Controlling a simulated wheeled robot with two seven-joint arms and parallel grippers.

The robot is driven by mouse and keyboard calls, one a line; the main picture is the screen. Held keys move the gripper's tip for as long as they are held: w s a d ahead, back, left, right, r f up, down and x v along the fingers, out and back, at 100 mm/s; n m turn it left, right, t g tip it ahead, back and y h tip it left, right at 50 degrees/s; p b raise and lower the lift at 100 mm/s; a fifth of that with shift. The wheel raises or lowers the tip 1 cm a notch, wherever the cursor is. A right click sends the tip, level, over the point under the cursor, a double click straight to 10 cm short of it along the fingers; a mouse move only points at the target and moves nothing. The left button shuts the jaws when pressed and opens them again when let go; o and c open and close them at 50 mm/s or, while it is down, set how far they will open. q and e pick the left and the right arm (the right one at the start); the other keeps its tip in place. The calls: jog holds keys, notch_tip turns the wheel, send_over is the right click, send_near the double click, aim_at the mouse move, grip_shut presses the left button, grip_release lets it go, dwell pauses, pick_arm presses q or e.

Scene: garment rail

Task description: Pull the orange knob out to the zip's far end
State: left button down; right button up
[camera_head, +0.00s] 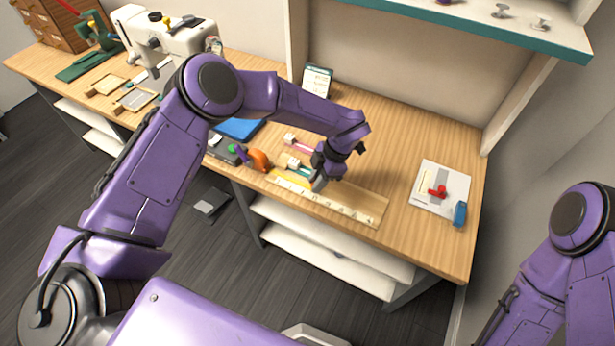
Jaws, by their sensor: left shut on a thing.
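My left gripper (319,183) is low over the pale wooden board (368,211) with a ruler-like marked front edge, near the front of the bench. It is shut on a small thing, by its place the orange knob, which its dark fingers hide. A yellow strip (288,181), perhaps the zip's tape, runs along the board to the left of the gripper. The zip's teeth are too small to make out. The board to the right of the gripper is bare. My right gripper is out of view; only part of that arm shows at the right edge.
An orange rounded thing (259,159) and a dark block (222,147) stand left of the board. Small reels lie behind it. A white card (440,188) with a red piece and a blue item (460,214) are at right. A sewing machine (165,38) stands at back left.

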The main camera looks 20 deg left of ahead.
pick_arm(q)
jog(key=c, duration=1)
grip_release()
jog(key=shift+w+d+r, duration=0.1)
jog(key=shift+w+r, duration=0.1)
jog(key=shift+r, duration=0.15)
jog(key=b+v, duration=0.2)
jog(key=v, duration=0.7)
jog(key=shift+r, duration=0.4)
